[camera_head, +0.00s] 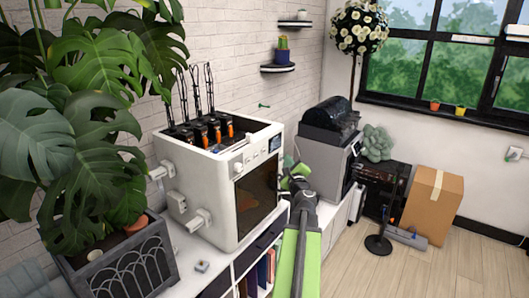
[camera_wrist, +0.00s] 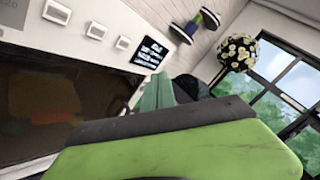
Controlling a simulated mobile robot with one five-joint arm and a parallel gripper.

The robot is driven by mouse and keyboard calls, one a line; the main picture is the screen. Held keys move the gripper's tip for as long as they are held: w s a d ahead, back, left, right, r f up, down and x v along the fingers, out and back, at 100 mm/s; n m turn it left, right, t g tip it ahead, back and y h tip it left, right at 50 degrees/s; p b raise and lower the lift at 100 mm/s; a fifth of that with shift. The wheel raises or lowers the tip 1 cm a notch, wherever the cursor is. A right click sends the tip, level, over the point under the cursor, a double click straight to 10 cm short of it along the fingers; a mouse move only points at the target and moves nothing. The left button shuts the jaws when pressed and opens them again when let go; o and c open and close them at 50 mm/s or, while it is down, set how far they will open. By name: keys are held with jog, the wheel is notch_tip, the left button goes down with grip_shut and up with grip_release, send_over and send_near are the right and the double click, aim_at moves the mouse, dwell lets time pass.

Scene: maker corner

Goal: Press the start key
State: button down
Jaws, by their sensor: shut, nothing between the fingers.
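A white box-shaped machine (camera_head: 205,190) stands on the cabinet, with a dark front window (camera_head: 256,195). Its upper front strip carries white keys and a small display (camera_head: 274,143). In the wrist view I see white square keys (camera_wrist: 96,30) in a slanted row, then the lit display (camera_wrist: 150,52). No label is legible, so I cannot tell which is the start key. My gripper (camera_head: 296,174) is shut and empty, in front of the machine's right front edge, below the display. In the wrist view its green fingers (camera_wrist: 165,92) appear below the display, apart from the keys.
A grey machine (camera_head: 325,155) stands behind and right of my gripper. A large potted plant (camera_head: 75,130) fills the left. Small shelves (camera_head: 278,68) hang on the brick wall. A cardboard box (camera_head: 432,205) stands on the floor. Open floor lies at the front right.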

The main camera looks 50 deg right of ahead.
jog(key=w, duration=0.7)
jog(key=shift+w, duration=0.35)
jog(key=shift+w, duration=0.15)
dwell(1.6)
jog(key=shift+w, duration=0.3)
jog(key=shift+w, duration=0.35)
dwell(0.6)
jog(key=shift+s, duration=0.75)
jog(key=s, duration=0.5)
dwell(0.4)
